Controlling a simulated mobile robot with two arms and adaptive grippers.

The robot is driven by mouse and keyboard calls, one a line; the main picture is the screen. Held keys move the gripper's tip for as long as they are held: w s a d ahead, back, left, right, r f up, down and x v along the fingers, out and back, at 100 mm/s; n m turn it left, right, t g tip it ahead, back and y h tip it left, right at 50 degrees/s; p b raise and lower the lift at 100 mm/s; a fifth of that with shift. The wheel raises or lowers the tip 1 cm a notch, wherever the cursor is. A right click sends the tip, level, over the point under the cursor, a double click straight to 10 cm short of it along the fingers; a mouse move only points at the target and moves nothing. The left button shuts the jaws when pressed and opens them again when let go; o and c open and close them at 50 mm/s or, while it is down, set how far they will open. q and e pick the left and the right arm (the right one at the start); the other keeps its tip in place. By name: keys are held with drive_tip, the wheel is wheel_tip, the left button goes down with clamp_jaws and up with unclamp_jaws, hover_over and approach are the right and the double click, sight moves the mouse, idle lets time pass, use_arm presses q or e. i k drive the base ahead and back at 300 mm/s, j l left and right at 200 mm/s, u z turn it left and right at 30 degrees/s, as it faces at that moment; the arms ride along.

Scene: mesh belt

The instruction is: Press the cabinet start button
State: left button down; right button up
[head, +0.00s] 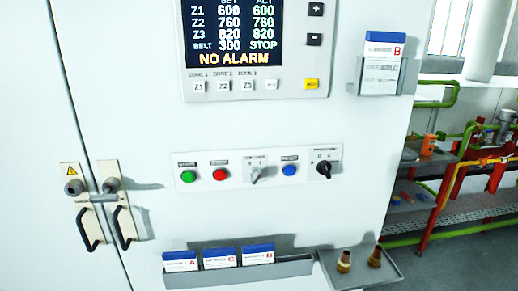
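A white cabinet (150,215) fills most of the head view. A strip of controls (205,184) runs across its front. From left to right it holds a green button (188,177), a red button (220,174), a grey rotary switch (256,174), a blue button (289,170) and a black rotary switch (324,168). The small labels above them are too blurred to read surely. A display (235,35) above reads NO ALARM, with BELT 300 and STOP. Neither of my grippers is in view.
A tray with several blue-topped card packs (222,259) juts out below the controls, beside a grey shelf (350,270) with two brass fittings. A holder (385,85) with cards sticks out at upper right. Door handles (90,227) project at left. Pipes (470,165) stand at right.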

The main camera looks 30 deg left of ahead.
sight(188, 177)
drive_tip(key=j+u, duration=0.1)
drive_tip(key=u, duration=0.3)
drive_tip(key=j+u, duration=0.1)
drive_tip(key=u, duration=0.25)
drive_tip(key=j+u, duration=0.1)
drive_tip(key=u, duration=0.3)
drive_tip(key=i, duration=0.05)
